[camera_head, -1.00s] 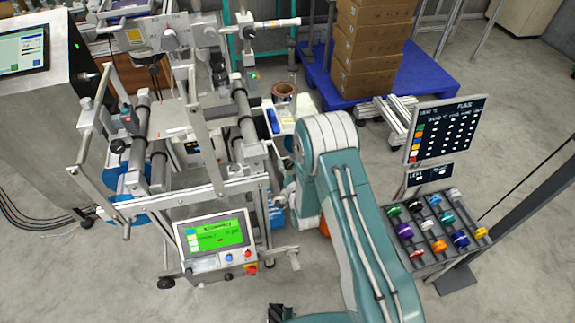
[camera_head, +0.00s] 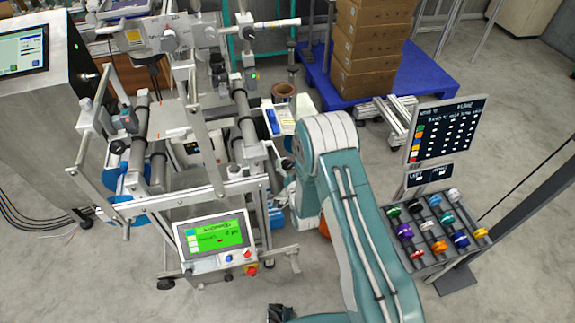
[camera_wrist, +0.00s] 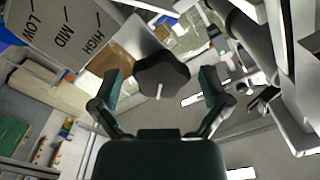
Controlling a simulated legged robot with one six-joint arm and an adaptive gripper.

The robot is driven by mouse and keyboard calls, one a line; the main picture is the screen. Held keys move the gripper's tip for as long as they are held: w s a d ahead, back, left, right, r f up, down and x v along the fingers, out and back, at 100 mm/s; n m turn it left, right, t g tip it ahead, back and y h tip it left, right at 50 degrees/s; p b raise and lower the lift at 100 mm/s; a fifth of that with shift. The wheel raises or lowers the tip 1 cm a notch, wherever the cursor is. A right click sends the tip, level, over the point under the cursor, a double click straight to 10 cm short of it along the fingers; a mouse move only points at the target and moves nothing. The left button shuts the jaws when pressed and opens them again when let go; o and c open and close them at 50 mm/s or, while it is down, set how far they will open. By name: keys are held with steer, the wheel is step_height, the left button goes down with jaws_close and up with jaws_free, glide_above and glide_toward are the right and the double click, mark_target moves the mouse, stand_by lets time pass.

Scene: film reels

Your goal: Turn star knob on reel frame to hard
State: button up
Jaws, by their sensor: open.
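The dark star knob (camera_wrist: 162,74) shows in the upper middle of the wrist view, with a short white pointer mark at its lower edge. My gripper (camera_wrist: 161,88) is open, with one finger on each side of the knob and a visible gap on both sides. A grey scale plate (camera_wrist: 62,35) marked LOW, MID and HIGH lies to the knob's upper left. In the head view the reel frame (camera_head: 232,187) stands left of my arm. My gripper and the knob are hidden there, and I cannot tell how deep the knob sits between the fingers.
A control panel (camera_head: 215,240) with a green screen is at the front of the frame. A rack of coloured spools (camera_head: 438,225) stands at right below a dark board (camera_head: 447,130). Boxes (camera_head: 370,45) sit on a blue pallet (camera_head: 425,75) behind.

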steer(key=v, duration=1.2)
steer(key=w+a+n, duration=0.1)
steer(key=w+n, duration=0.2)
steer(key=n, duration=0.3)
steer(key=w+a+n, duration=0.1)
steer(key=w+n, duration=0.3)
steer(key=n, duration=0.2)
steer(key=w+a+n, duration=0.1)
steer(key=w+n, duration=0.3)
steer(key=n, duration=0.2)
steer(key=shift+w+a+f, duration=0.1)
steer(key=shift+a+f, duration=0.05)
steer(key=shift+a, duration=0.05)
steer(key=c, duration=1.2)
